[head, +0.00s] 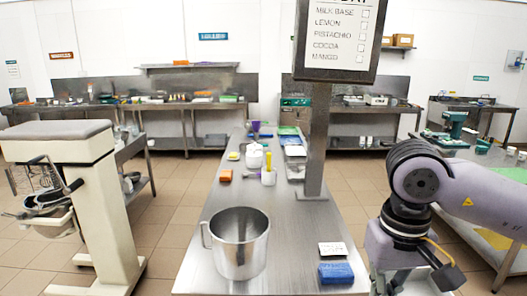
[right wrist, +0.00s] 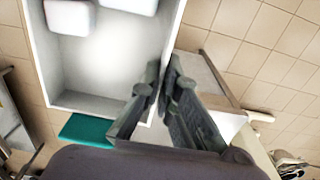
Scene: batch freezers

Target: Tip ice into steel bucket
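The steel bucket (head: 240,246), a jug with a side handle, stands upright near the front end of the long steel table. Its inside looks empty from this angle. In the right wrist view, a white open tub (right wrist: 100,103) holds white ice-like blocks (right wrist: 69,17) at its far end; the rest of its floor is bare. My right gripper (right wrist: 164,68) has its fingertips close together on either side of the tub's right wall and looks shut on it. In the head view my right arm is at the right, its gripper out of frame. My left gripper is out of view.
A blue box (head: 336,273) and a small white sign (head: 333,249) lie right of the bucket. A post with a list board (head: 336,38) rises from the table. A cream mixer (head: 75,200) stands at left. Cups and small items crowd the table's far half.

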